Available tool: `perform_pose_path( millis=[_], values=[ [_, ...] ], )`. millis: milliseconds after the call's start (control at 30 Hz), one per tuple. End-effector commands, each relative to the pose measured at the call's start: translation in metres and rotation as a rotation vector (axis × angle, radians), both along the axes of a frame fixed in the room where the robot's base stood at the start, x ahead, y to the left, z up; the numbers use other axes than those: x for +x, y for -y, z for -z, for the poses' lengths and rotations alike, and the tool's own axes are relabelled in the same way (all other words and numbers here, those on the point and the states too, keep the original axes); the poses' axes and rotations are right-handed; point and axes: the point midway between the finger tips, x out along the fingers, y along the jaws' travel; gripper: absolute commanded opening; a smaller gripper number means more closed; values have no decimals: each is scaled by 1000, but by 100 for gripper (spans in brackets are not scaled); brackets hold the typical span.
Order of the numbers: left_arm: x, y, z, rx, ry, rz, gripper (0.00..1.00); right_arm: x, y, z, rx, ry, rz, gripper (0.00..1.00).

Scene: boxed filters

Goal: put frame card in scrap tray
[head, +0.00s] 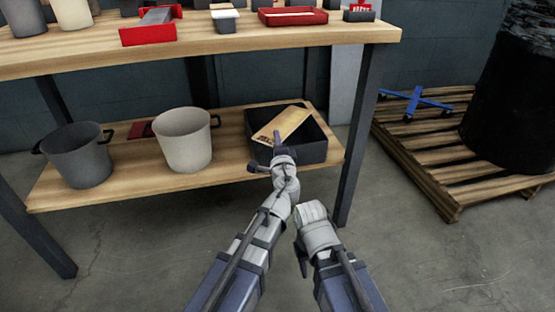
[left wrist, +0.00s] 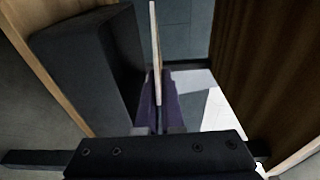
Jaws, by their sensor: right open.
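The frame card (head: 285,122) is a thin tan sheet with darker print near its lower left end. My left gripper (head: 266,150) is shut on its near end; in the left wrist view the card (left wrist: 155,50) stands edge-on between the fingers (left wrist: 156,100). The card is over the black tray (head: 315,151) on the lower shelf, slightly tilted, with its far end near the tray's back. The tray wall (left wrist: 90,65) fills the left of the wrist view. My right gripper (head: 302,258) is open, low in front of the shelf, mostly hidden by its wrist.
A white bucket (head: 184,140) and a grey bucket (head: 77,157) stand left of the tray on the shelf (head: 120,187). The upper tabletop (head: 220,43) overhangs, with a red tray (head: 292,17) on it. A table leg (head: 358,140) is close on the right.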

Motion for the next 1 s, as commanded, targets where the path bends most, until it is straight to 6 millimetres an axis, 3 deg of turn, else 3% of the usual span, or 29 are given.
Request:
perform_pose_path(
  millis=[33, 333, 600, 867, 1000],
  values=[
    [0, 0, 11, 0, 0, 0, 0, 0, 0, 11, 0, 0, 0, 44],
    [0, 0, 17, 0, 0, 0, 0, 0, 0, 17, 0, 0, 0, 44],
    [0, 0, 48, 0, 0, 0, 0, 0, 0, 48, 0, 0, 0, 44],
    [0, 0, 48, 0, 0, 0, 0, 0, 0, 48, 0, 0, 0, 44],
    [0, 0, 48, 0, 0, 0, 18, 0, 0, 48, 0, 0, 0, 44]
  ],
)
